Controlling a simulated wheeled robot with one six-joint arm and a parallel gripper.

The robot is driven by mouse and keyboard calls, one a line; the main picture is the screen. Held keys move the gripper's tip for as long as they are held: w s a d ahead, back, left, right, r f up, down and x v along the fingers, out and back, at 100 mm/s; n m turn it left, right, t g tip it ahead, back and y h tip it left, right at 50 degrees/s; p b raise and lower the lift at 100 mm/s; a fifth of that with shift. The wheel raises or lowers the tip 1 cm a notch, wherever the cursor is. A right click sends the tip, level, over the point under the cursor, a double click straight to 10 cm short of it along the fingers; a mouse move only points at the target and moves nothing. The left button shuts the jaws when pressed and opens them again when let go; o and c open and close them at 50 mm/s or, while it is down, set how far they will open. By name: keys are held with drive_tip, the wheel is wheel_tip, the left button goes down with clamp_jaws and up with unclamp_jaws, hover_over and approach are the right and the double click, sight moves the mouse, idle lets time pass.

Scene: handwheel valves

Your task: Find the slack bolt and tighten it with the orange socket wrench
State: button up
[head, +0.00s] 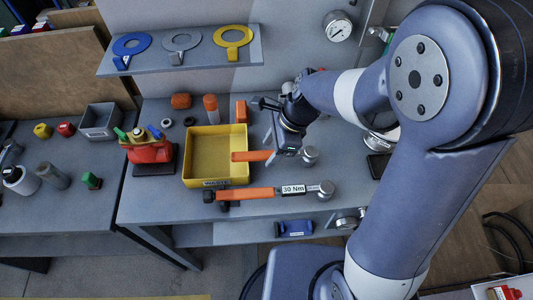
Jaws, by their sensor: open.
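An orange-handled wrench (262,194) with a "30 Nm" label and a silver head at its right end lies across the front of the workbench. A second orange-handled tool (250,156) lies behind it, its handle end over the yellow tray and a silver head to the right. My gripper (278,146) is open, pointing down at the middle of this second tool. The fingers cover part of it, and I cannot tell whether they touch it. I cannot make out a slack bolt in this view.
A yellow tray (187,160) stands left of my gripper, with a red toolbox-like holder (150,151) further left. A shelf (190,63) with blue, grey and yellow rings hangs behind. A gauge (338,27) is on the back panel. Bare bench lies at front left.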

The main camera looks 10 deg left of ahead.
sight(267, 153)
drive_tip(key=shift+x, duration=2.3)
drive_tip(key=shift+w+a, duration=0.1)
drive_tip(key=shift+c, duration=0.5)
clamp_jaws()
